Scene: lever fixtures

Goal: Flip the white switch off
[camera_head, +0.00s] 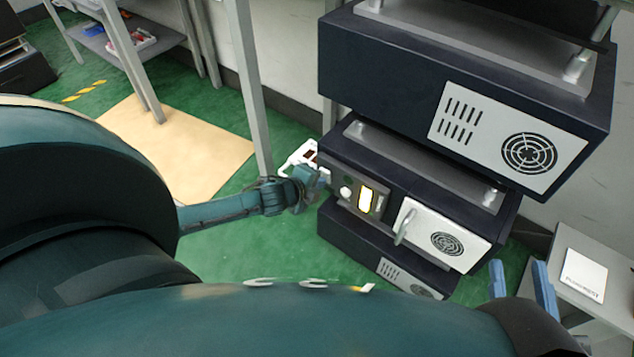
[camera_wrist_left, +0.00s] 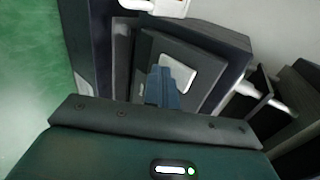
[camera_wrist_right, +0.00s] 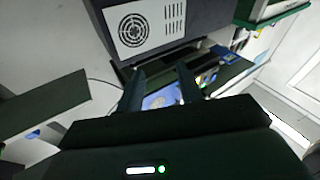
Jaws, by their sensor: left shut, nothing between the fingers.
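A white switch plate (camera_head: 302,157) with a dark reddish part shows at the left side of the middle dark unit (camera_head: 335,152), partly hidden behind my left gripper. My left gripper (camera_head: 322,176) is shut and empty, just in front of and below the plate; I cannot tell if they touch. In the left wrist view, my shut fingers (camera_wrist_left: 163,85) point at the dark unit, and a white fixture (camera_wrist_left: 165,7) is cut off at the top edge. The switch's position is not clear. My right gripper (camera_head: 520,282) is open and empty at the lower right; its fingers also show in the right wrist view (camera_wrist_right: 160,90).
A grey side table (camera_head: 598,309) stands at the right. Green floor (camera_head: 240,255) is open at the left.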

